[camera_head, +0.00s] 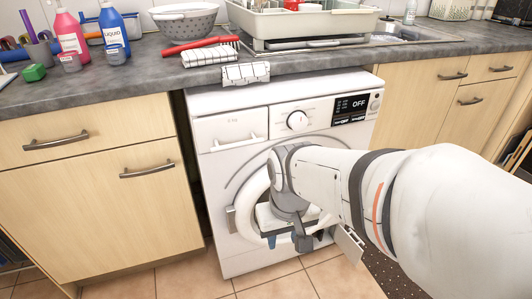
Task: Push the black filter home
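I do not see the black filter; the lower front of the white washing machine (222,185) is largely behind my arm. A small flap (348,243) stands open at the machine's lower right, beside my wrist. My gripper (294,238) is low in front of the round door (243,193), mostly hidden behind my grey wrist link. A small blue part shows at its left and a dark part at its right. I cannot tell whether its fingers are apart, or whether it touches anything.
A grey worktop (150,68) runs above the machine, with a checked cloth (246,73) hanging over its edge. Bottles, a colander (184,20) and a dish rack (300,25) stand on it. Wooden cabinets (95,215) flank the machine. A dark mat (392,272) lies on the tiled floor at right.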

